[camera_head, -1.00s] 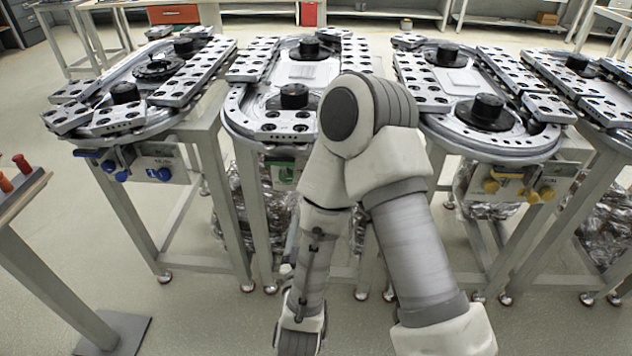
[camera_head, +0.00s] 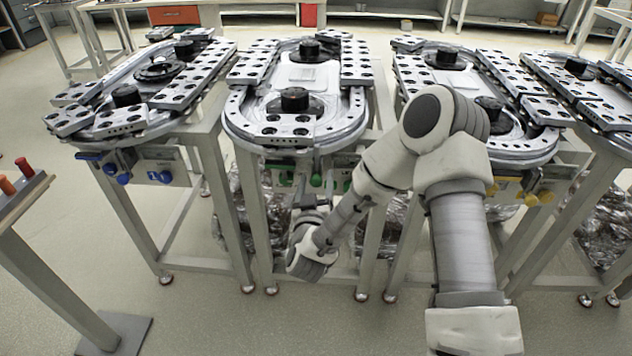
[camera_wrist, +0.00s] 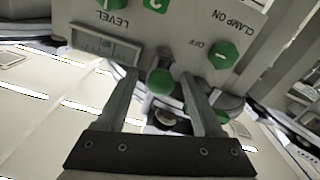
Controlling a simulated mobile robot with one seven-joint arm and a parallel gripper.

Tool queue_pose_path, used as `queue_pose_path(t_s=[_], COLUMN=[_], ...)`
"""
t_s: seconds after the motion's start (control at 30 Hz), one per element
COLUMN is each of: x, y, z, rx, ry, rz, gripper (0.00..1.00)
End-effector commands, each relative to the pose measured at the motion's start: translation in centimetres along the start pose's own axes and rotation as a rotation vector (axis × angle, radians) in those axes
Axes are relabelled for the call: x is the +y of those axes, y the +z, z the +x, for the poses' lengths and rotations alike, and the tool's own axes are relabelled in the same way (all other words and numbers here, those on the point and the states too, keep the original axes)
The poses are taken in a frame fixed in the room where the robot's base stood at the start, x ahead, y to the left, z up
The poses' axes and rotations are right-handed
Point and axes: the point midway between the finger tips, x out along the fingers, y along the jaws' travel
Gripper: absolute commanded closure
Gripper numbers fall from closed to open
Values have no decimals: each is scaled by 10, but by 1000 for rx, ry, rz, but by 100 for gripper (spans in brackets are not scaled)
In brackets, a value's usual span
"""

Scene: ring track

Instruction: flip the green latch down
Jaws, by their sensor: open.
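My gripper (camera_wrist: 160,76) is open in the wrist view, its two fingers pointing at a grey control panel (camera_wrist: 175,45). A round green knob (camera_wrist: 160,82) shows between the fingertips; whether they touch it is not clear. Another green knob (camera_wrist: 223,55) sits by the CLAMP ON / OFF labels, to the right of the fingers. I cannot tell surely which green part is the latch. In the head view, green controls (camera_head: 316,180) show under the front of the middle-left ring track (camera_head: 250,125). My forearm reaches toward them from the right, and my fingers are hard to make out.
Neighbouring ring tracks stand left (camera_head: 105,130) with blue knobs (camera_head: 123,178) and right (camera_head: 470,140) with yellow knobs (camera_head: 531,199). Table legs stand close around my arm. A small bench with red-orange handles (camera_head: 25,165) is at far left. The floor in front is clear.

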Motion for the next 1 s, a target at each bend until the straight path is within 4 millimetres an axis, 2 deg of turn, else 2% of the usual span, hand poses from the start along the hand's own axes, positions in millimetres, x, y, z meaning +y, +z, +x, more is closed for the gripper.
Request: queue_pose_path(t_s=[0.33,0.7,1.0], x=[0,0,0], y=[0,0,0], z=[3,3,3], rx=[0,0,0], ry=[-2,-1,-1], rz=[0,0,0], gripper=[33,100,100])
